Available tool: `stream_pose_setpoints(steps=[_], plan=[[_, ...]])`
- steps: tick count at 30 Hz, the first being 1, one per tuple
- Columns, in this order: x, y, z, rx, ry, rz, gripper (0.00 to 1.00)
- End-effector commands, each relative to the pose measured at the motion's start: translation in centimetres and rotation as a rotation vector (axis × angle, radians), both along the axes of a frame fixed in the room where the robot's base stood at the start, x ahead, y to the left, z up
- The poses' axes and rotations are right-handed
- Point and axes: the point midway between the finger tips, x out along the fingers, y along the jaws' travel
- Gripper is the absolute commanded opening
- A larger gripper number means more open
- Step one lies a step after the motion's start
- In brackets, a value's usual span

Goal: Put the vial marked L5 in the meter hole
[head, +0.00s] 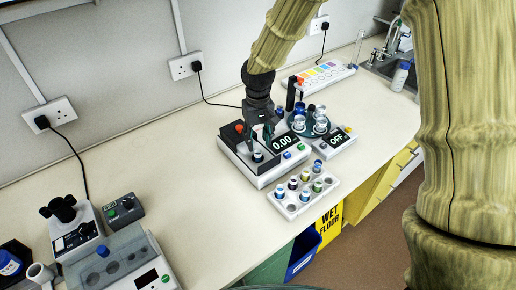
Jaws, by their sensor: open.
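The meter (262,181) is a light box with a dark top and a display reading 0.00. A small vial with a pale cap (258,156) stands upright at the dark part of the meter, apparently in its hole. My gripper (260,139) is open, just above and behind this vial, pointing down. I cannot tell whether the fingers touch it. A white rack (290,211) in front of the meter holds several vials with coloured caps. No vial mark is readable, so I cannot tell which is L5.
A device reading OFF (338,141) and a round carousel (318,131) of blue-and-white items crowd the meter's right and back. A red knob (240,128) is beside the gripper. Lab devices (120,262) stand at front left. The bench between is clear.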

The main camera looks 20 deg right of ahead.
Motion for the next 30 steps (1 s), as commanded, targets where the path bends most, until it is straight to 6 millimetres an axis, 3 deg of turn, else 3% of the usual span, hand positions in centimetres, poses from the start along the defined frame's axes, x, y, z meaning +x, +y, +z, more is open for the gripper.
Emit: stream_pose_setpoints(steps=[15, 30], plan=[[0.1, 0.0, 5.8, 0.0, -0.001, 0.0, 0.41], [0.0, 0.0, 6.5, 0.0, 0.0, 0.0, 0.41]])
